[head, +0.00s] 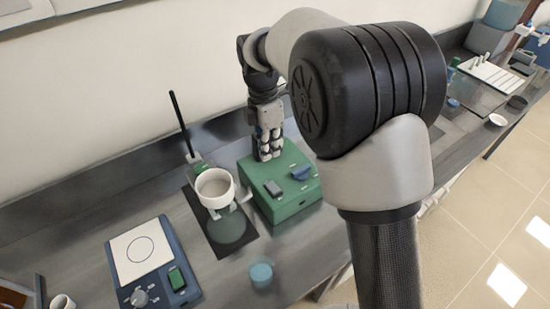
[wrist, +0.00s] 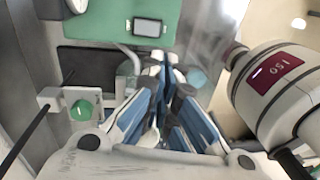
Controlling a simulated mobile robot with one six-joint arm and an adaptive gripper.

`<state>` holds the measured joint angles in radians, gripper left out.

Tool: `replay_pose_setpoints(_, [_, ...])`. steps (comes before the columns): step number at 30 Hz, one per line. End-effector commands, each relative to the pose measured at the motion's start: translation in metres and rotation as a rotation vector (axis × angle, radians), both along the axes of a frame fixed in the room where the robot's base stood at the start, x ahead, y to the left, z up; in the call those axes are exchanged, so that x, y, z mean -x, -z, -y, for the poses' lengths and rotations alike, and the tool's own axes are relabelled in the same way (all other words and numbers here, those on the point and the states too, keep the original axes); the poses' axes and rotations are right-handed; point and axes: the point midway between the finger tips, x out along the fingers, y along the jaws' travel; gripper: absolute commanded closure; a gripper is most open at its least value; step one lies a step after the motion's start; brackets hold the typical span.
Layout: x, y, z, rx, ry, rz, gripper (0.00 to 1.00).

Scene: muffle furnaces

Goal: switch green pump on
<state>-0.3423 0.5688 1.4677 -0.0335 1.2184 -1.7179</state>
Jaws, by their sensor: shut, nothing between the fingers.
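The green pump (head: 288,205) is a box on the bench in the middle of the head view. The pump's green top (wrist: 100,22) and the panel (wrist: 147,27) also show in the wrist view. My gripper (head: 267,154) points down at the pump's back edge; whether it touches is unclear. In the wrist view its blue-padded fingers (wrist: 165,72) come together at the tips, with nothing visible between them.
Left of the pump stand a white round vessel (head: 215,187) on a dark base and a thin black rod (head: 180,122). A blue hotplate (head: 150,262) is further left. A small teal cup (head: 261,274) stands in front. The wall is close behind.

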Motion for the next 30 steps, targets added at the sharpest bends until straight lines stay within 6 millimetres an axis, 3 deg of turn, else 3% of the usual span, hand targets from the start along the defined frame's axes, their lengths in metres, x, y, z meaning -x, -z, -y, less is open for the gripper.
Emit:
replay_pose_setpoints(4, [-0.005,0.012,-0.009,0.001,-0.079,-0.023,1.0])
replay_pose_setpoints(19, [-0.005,0.021,-0.009,0.002,-0.092,-0.028,1.0])
replay_pose_setpoints(23, [-0.002,0.04,-0.008,0.001,-0.091,-0.029,1.0])
replay_pose_setpoints(30, [0.004,0.092,-0.003,0.002,-0.09,-0.031,1.0])
